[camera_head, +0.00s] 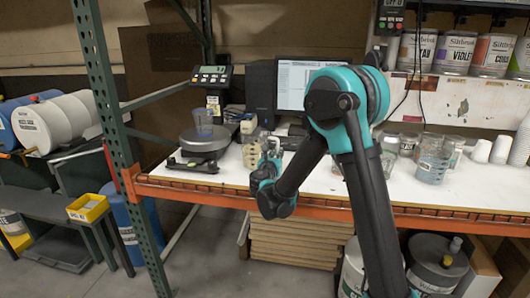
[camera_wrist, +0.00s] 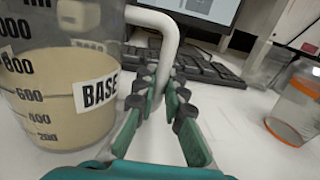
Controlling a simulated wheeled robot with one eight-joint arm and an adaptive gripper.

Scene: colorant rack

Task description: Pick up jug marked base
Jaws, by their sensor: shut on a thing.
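The jug marked base (camera_wrist: 62,95) fills the left of the wrist view, a clear graduated jug with cream liquid, a BASE label and a white handle (camera_wrist: 168,40). My gripper (camera_wrist: 160,92) is shut on the lower part of the jug's handle, with the jug to the left of the fingers. In the head view the jug (camera_head: 251,152) is partly hidden behind my gripper (camera_head: 268,162) near the table's front edge. The jug looks upright; I cannot tell whether it touches the table.
A scale (camera_head: 204,140) with a clear cup (camera_head: 204,122) on it stands left of the jug. A keyboard (camera_wrist: 200,66) and monitor (camera_head: 300,85) are behind. An orange-banded clear container (camera_wrist: 297,105) stands to the right. Several clear jugs (camera_head: 433,160) and white cups (camera_head: 481,151) stand farther right.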

